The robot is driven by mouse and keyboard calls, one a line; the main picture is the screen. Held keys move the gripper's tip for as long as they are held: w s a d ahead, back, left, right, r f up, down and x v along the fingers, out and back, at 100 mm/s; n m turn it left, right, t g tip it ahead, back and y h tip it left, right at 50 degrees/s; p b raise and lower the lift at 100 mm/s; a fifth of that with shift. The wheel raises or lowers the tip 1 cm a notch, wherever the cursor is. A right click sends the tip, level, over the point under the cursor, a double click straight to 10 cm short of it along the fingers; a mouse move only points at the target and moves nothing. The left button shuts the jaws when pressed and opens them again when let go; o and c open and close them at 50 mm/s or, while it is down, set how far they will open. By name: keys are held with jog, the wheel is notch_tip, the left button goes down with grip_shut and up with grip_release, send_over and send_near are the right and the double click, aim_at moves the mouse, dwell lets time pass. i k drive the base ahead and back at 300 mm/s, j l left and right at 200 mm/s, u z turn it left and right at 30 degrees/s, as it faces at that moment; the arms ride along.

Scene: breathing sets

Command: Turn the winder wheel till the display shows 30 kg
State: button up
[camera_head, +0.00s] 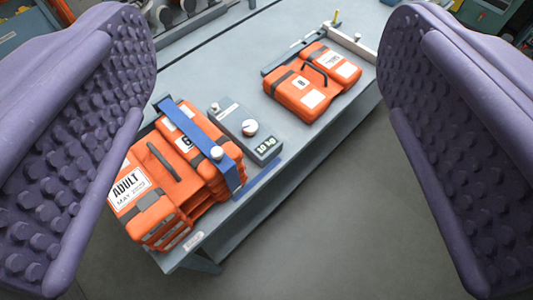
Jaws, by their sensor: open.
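The display (266,146) sits on a grey box (236,122) on the table and reads 10 kg. A round pale knob (249,127) stands on the same box, beside the display; I cannot tell if it is the winder wheel. Left of the box is a stack of orange cases (160,185), one labelled ADULT, with a blue frame (208,148) carrying a pale knob (216,153) across it. My gripper (266,150) is open and empty. Its two purple studded fingers frame the view left and right, apart from everything on the table.
A second orange case pair (312,80) lies at the table's back right, beside a grey rail with a white knob (358,38). The grey table (300,25) has bare surface at the back. Open floor (330,220) lies in front of the table edge. Other equipment stands beyond it.

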aim_at(250, 128)
jog(key=i+l+z, duration=0.1)
jog(key=i+z, duration=0.15)
jog(key=i, duration=0.6)
